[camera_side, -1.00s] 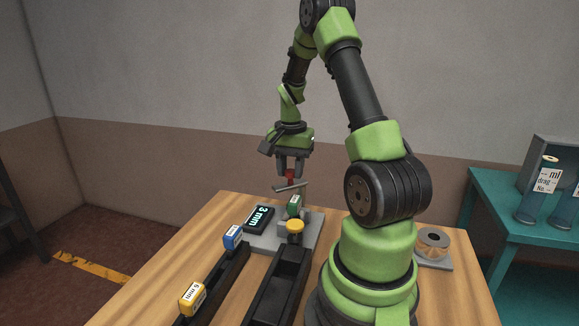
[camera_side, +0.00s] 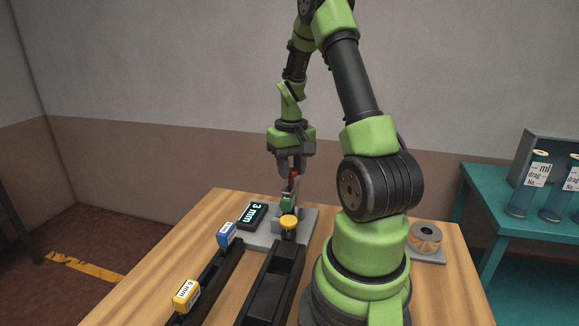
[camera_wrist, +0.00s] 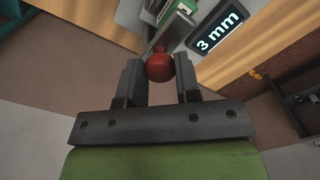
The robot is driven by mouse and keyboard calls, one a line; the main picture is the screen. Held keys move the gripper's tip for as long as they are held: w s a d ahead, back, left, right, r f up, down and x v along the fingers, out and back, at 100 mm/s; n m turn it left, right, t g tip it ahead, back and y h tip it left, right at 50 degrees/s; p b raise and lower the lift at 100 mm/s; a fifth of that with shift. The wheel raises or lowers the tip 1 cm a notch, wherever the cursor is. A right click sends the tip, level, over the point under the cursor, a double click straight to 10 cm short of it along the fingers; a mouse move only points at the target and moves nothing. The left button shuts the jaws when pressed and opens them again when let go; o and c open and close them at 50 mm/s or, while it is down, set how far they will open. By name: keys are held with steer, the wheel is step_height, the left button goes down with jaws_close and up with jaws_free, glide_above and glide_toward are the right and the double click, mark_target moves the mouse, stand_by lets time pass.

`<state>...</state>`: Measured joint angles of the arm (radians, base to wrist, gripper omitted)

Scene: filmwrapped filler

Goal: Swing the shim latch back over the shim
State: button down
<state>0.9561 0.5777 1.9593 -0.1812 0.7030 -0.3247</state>
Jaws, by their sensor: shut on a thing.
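My gripper (camera_side: 291,168) is shut on the red knob of the shim latch, a thin grey bar (camera_side: 295,187). The wrist view shows the red knob (camera_wrist: 159,68) between the two fingers, with the bar (camera_wrist: 156,38) running away from it toward the fixture. The green shim (camera_side: 286,203) stands on the grey fixture plate, just below the latch in the side view. It also shows in the wrist view (camera_wrist: 173,14), beside the bar's far end. I cannot tell whether the bar lies over the shim. The fingers partly hide the knob in the side view.
A black "3 mm" display (camera_side: 252,215) is left of the shim. A yellow knob (camera_side: 288,222) sits at the end of a black channel (camera_side: 270,285). A blue block (camera_side: 226,234) and yellow block (camera_side: 187,295) stand on a black rail. A round part (camera_side: 425,236) is at right.

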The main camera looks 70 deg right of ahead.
mark_target(291, 170)
steer(key=shift+n, duration=0.3)
steer(key=c, duration=0.8)
jaws_free()
step_height(291, 170, up, 10)
stand_by(0.3)
steer(key=w+a+r+n+t, duration=0.1)
steer(key=w+a+r+t, duration=0.15)
steer(key=a, duration=0.45)
steer(key=w+a+r+n+t, duration=0.1)
steer(key=a+r, duration=0.3)
steer(key=a, duration=0.4)
steer(key=s+a+r+n+t+y, duration=0.1)
steer(key=s+a, duration=0.5)
steer(key=a, duration=0.6)
steer(key=n+t+y, duration=0.1)
steer(key=t, duration=0.1)
steer(key=shift+s+n+t, duration=0.15)
steer(key=shift+n+t, duration=0.2)
steer(key=shift+n, duration=0.05)
